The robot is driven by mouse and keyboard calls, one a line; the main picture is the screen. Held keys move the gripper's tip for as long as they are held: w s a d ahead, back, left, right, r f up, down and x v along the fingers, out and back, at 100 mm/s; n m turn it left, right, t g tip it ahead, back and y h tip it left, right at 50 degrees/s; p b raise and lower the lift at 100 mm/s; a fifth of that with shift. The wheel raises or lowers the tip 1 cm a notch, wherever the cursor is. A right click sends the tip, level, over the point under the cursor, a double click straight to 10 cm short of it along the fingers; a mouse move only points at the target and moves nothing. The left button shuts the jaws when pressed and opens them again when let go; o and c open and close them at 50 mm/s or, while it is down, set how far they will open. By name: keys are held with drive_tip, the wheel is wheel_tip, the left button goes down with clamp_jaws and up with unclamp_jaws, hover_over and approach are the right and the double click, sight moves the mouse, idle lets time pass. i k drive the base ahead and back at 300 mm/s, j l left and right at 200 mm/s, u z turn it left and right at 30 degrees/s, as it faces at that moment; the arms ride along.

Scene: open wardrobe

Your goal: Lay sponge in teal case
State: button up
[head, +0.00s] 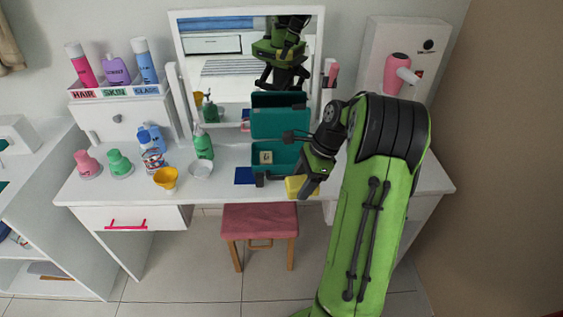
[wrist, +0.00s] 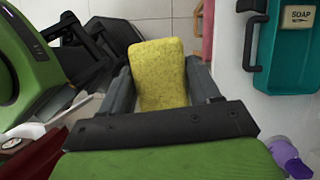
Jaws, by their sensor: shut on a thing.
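A yellow sponge (head: 296,186) is held by my gripper (head: 287,182) near the front edge of the dressing table. In the wrist view, the sponge (wrist: 158,75) sits between the two fingers of my gripper (wrist: 160,88), which are shut on its sides. The teal case (head: 278,124) stands open behind my gripper, its lid raised against the mirror. A small soap box (head: 265,157) lies in its base. The teal case (wrist: 284,62) also shows at the right of the wrist view, with the soap box (wrist: 299,17) inside. My arm hides the case's right side.
A dark blue flat item (head: 244,175) lies left of my gripper. The mirror (head: 222,80) rises behind. A pink stool (head: 259,221) stands below the table (head: 225,191).

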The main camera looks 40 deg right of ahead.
sight(296, 161)
drive_tip(key=i+l, duration=0.85)
